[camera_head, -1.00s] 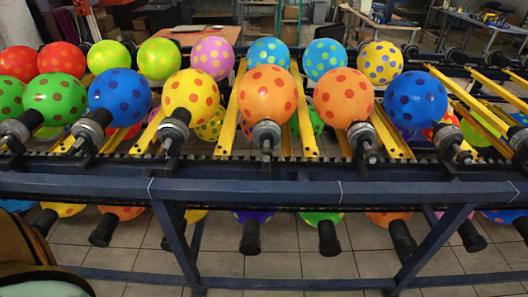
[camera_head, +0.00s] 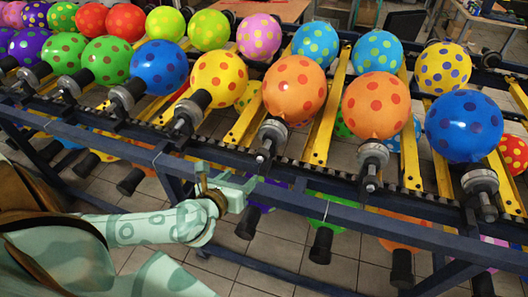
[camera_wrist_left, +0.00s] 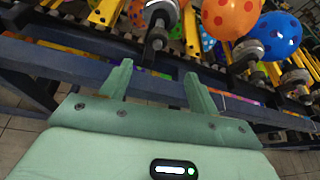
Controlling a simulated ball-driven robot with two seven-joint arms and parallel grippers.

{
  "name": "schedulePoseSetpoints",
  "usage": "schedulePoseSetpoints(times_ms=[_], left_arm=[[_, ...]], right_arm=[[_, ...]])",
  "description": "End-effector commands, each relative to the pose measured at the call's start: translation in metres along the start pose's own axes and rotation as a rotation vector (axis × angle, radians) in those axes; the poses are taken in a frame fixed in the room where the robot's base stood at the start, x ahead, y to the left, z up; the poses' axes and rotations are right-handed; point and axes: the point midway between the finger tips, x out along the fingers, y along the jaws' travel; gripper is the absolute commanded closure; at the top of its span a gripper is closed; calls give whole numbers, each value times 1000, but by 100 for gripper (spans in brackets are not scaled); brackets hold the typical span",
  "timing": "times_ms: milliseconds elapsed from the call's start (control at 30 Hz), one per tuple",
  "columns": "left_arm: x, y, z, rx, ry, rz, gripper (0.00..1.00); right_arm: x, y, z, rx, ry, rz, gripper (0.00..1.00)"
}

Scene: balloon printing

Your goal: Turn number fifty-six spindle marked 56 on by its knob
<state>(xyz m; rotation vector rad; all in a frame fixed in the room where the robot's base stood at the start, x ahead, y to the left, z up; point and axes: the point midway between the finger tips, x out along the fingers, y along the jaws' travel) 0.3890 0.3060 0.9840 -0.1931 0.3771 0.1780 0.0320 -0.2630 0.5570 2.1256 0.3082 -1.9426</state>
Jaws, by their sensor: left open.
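My left gripper (camera_head: 250,184) is open and empty at the front rail, below the spindle (camera_head: 272,135) with an orange balloon (camera_head: 294,88). In the left wrist view, my left gripper (camera_wrist_left: 160,78) has its fingers apart, with a spindle (camera_wrist_left: 157,25) beyond the gap. My right gripper is not in view.
A yellow balloon (camera_head: 219,78) and another orange balloon (camera_head: 376,105) flank the orange one. More balloons hang on a lower row under the rail, including a green one (camera_head: 326,206). Tiled floor (camera_head: 275,235) lies open below the rack.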

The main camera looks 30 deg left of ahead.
Motion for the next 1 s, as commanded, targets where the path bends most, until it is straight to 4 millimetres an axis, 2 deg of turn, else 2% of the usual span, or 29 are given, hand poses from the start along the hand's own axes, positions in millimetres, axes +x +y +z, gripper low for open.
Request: schedulePoseSetpoints(times_ms=[100, 200, 267, 500, 700, 833, 1000], left_arm=[[5, 2, 0, -49, -3, 10, 39], [18, 2, 0, -49, -6, 9, 39], [30, 2, 1, -49, -8, 10, 39], [93, 3, 0, -47, -8, 10, 39], [136, 3, 0, -46, -6, 9, 39], [154, 3, 0, -46, -6, 9, 39], [164, 3, 1, -45, -5, 8, 39]], right_arm=[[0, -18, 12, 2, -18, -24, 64], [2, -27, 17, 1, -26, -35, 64], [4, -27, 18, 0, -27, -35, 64], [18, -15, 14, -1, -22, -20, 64], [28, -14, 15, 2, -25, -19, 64], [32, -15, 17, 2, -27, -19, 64], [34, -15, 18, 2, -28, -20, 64]])
